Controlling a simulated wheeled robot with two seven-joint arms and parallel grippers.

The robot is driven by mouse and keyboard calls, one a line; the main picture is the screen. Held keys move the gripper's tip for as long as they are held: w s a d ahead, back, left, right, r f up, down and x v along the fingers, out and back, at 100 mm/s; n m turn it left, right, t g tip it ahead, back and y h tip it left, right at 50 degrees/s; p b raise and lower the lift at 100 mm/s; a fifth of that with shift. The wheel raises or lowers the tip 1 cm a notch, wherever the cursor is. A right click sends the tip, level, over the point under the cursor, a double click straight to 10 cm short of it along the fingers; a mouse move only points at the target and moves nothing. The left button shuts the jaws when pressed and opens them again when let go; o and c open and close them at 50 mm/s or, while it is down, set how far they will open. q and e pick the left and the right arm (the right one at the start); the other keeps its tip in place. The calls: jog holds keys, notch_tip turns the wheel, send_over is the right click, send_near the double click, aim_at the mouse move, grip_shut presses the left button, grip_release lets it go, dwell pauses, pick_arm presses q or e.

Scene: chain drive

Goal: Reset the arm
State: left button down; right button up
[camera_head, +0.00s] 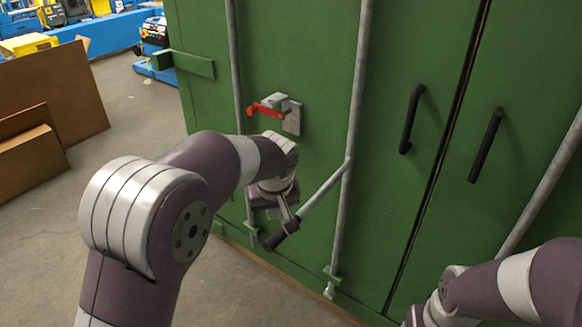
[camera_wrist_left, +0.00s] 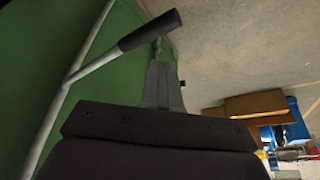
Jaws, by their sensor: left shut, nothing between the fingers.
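My left gripper (camera_head: 288,216) is shut and empty, in front of the lower left part of the green container door (camera_head: 300,60). Its closed fingers also show in the left wrist view (camera_wrist_left: 160,62). A grey lever with a black grip (camera_head: 282,236) slants down from a vertical rod (camera_head: 356,90) on the door. In the left wrist view the black grip (camera_wrist_left: 149,30) lies just beyond my fingertips; I cannot tell whether they touch. My right arm (camera_head: 500,290) enters at the lower right, and its gripper is out of frame.
A red-handled latch (camera_head: 266,109) sits on the door above my left wrist. Two black handles (camera_head: 411,120) (camera_head: 486,145) flank the door seam. Brown boards (camera_head: 50,95) stand at the left. Grey floor (camera_head: 130,110) is clear between them and the container.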

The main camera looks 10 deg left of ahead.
pick_arm(q)
jog(key=s+a+f+m+g, duration=0.1)
jog(key=s+a+f, duration=0.1)
jog(key=s, duration=0.5)
jog(key=s+a+f+m+b, duration=0.1)
jog(key=s+a+f, duration=0.1)
jog(key=s+f, duration=0.2)
jog(key=s+a+f+m+g+h, duration=0.1)
jog(key=s+a+f+m, duration=0.1)
jog(key=s, duration=0.8)
jog(key=shift+f+g, duration=0.3)
jog(key=shift+f, duration=0.6)
jog(key=shift+s, duration=0.1)
